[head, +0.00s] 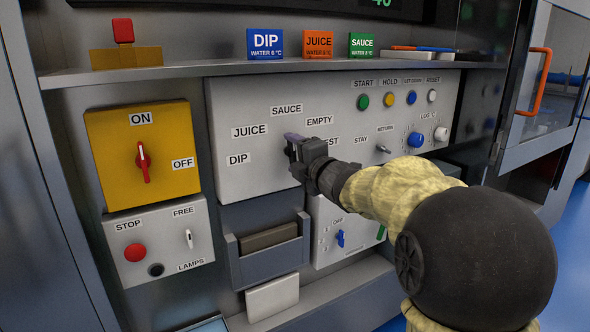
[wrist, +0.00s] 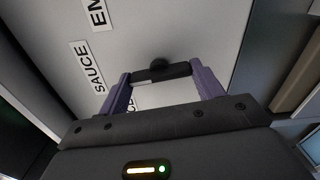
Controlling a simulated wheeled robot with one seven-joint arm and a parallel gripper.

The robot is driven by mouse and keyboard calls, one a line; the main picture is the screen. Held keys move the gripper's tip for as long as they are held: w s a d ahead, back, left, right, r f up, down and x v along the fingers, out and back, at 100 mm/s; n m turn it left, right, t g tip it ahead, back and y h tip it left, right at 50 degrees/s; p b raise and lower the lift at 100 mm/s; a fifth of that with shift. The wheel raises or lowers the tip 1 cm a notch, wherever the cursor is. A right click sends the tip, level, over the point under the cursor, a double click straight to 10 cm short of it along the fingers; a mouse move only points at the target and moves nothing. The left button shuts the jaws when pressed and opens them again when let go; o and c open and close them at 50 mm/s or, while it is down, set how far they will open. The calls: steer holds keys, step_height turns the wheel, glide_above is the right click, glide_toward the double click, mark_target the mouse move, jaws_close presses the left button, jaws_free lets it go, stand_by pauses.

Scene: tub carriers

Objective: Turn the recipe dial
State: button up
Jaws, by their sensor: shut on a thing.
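The recipe dial (wrist: 162,72) is a black bar knob with a round dark part behind it. It sits on the light grey panel (head: 245,100) among the labels DIP, JUICE, SAUCE, EMPTY and one partly hidden label ending in "EST". My gripper (head: 291,142) reaches the panel from the right and covers most of the dial in the head view. In the wrist view its purple fingers (wrist: 161,76) stand one at each end of the dial's bar, closed on it. I cannot tell which label the dial points to.
A yellow ON/OFF switch box (head: 112,155) is at the left, above a STOP and FREE panel (head: 160,250). Coloured buttons and a small lever (head: 383,148) are on the panel's right side. A shelf (head: 200,72) with coloured signs runs above. A grey bin (head: 262,262) sits below.

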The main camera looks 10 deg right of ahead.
steer(key=n+b, duration=0.1)
steer(key=n, duration=0.1)
steer(key=n+b, duration=0.1)
steer(key=b, duration=0.1)
steer(key=shift+f+n, duration=0.35)
steer(key=shift+n, duration=0.05)
steer(key=shift+r+n+b, duration=0.15)
steer(key=shift+n+b, duration=1.35)
steer(key=shift+n, duration=0.4)
steer(key=o, duration=1)
